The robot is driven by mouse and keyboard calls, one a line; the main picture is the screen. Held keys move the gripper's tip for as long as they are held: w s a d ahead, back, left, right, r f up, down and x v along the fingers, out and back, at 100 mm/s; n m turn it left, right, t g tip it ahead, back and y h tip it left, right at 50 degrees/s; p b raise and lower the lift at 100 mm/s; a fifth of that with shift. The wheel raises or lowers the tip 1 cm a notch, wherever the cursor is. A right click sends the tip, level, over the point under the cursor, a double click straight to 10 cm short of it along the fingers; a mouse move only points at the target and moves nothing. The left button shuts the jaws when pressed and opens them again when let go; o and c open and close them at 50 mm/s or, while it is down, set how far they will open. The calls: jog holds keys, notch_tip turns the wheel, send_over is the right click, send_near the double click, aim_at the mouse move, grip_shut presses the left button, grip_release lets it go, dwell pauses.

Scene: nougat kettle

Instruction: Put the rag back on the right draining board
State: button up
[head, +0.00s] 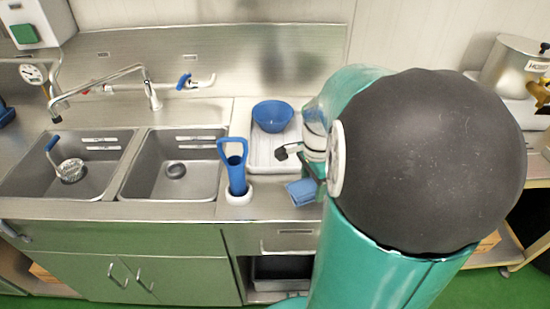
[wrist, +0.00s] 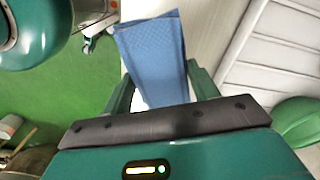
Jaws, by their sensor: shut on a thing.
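The blue rag (head: 301,192) hangs at my gripper (head: 314,178), over the front part of the right draining board (head: 268,209) in the head view. The wrist view shows the rag (wrist: 152,55) as a textured, folded blue cloth between the two green fingers of my gripper (wrist: 160,88). The gripper is shut on it. I cannot tell whether the rag touches the board. My own arm hides the right end of the counter in the head view.
A white ribbed tray (head: 262,158) with a blue bowl (head: 272,116) lies behind the rag. A blue-handled tool (head: 235,170) stands in a white holder (head: 239,198) to the left. Two sink basins (head: 176,188) lie further left, one holding a blue-handled strainer (head: 70,170).

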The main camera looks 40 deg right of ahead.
aim_at(307, 191)
jog(key=shift+w+f, duration=0.5)
jog(key=shift+f, duration=0.1)
jog(key=shift+w+a+f, duration=0.1)
jog(key=shift+w+f, duration=0.1)
jog(key=shift+f, duration=1.5)
jog(key=shift+f, duration=0.1)
jog(key=o, duration=0.9)
jog(key=shift+o, duration=0.2)
notch_tip(307, 191, up, 12)
jog(key=shift+r, duration=0.15)
